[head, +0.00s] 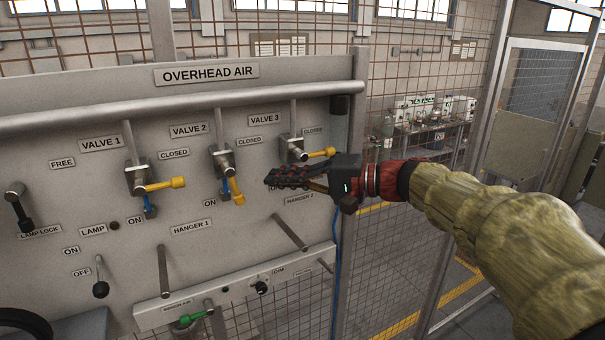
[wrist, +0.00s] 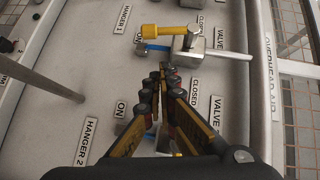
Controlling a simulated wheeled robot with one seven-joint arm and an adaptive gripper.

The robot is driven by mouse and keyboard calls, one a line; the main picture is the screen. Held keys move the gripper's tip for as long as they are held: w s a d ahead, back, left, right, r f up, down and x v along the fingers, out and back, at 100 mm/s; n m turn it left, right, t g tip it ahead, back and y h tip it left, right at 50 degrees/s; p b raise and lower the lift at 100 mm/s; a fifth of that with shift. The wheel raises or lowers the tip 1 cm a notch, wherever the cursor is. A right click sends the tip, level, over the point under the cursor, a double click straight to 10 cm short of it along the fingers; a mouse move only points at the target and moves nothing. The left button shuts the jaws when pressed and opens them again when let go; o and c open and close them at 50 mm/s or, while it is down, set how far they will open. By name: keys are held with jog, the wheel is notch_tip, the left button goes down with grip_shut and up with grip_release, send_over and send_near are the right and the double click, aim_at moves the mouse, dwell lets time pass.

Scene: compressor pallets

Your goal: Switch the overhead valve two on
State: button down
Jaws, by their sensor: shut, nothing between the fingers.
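The overhead valve two (head: 222,160) is the middle valve on the grey panel. Its yellow handle (head: 237,190) points down, leaning slightly right, beside the ON label (head: 210,202) and away from its CLOSED label (head: 250,140). In the wrist view the yellow handle (wrist: 165,32) shows at the top, pointing left near an ON label. My gripper (head: 268,181) is shut and empty, right of that handle and apart from it, in front of the panel below valve three. Its dark fingers (wrist: 158,85) fill the middle of the wrist view and hide part of the panel.
Valve one (head: 165,185) and valve three (head: 320,153) have yellow handles pointing right. Hanger rods (head: 290,232) stick out below. A thick pipe (head: 200,105) crosses above the valves. Mesh fencing (head: 400,190) stands right of the panel.

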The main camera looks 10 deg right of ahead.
aim_at(235, 188)
jog(key=a, duration=0.3)
jog(key=a+f+p, duration=0.1)
jog(key=shift+s+a, duration=0.25)
jog(key=shift+s, duration=0.05)
jog(key=shift+s, duration=0.1)
jog(key=b, duration=0.3)
jog(key=a+f+m+y+b, duration=0.1)
jog(key=b, duration=0.2)
jog(key=shift+s+a+f+b, duration=0.15)
jog(key=shift+s+a+b, duration=0.05)
jog(key=shift+a+b, duration=0.1)
jog(key=shift+m+t+y, duration=0.3)
jog(key=shift+r, duration=0.2)
jog(key=shift+d+f+b, duration=0.1)
jog(key=shift+b, duration=0.25)
